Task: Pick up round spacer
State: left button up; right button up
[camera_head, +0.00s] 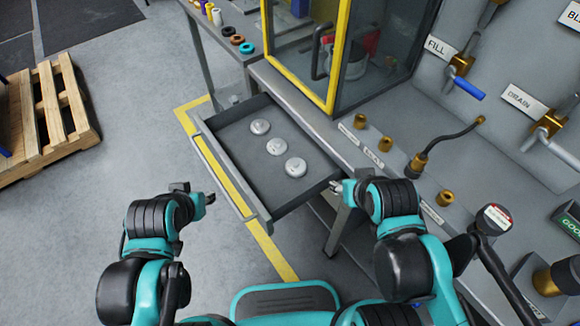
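Three round, silvery metal pieces lie in a diagonal row in the open grey drawer (233,121): a far one (260,127), a middle one (277,147) and a near one (295,167). They look alike, like the round spacers. My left gripper (209,198) is outside the drawer, left of its front panel, touching none of the pieces. My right gripper (337,187) is by the drawer's near right corner, apart from the pieces. Both are small in view, and their finger gaps are not clear. No held object shows in either.
A side table holds several small rings, including a teal one (247,48). A yellow-framed glass cabinet (340,60) stands behind the drawer. The workbench (400,135) at right carries brass fittings and valves. A wooden pallet (45,115) lies at left. Floor left of the drawer is clear.

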aim_at(295, 168)
jog(key=i+j+z, duration=0.45)
jog(key=j+z, duration=0.2)
jog(key=j, duration=0.2)
jog(key=i+j+z, duration=0.2)
jog(key=j, duration=0.15)
jog(key=k, duration=0.05)
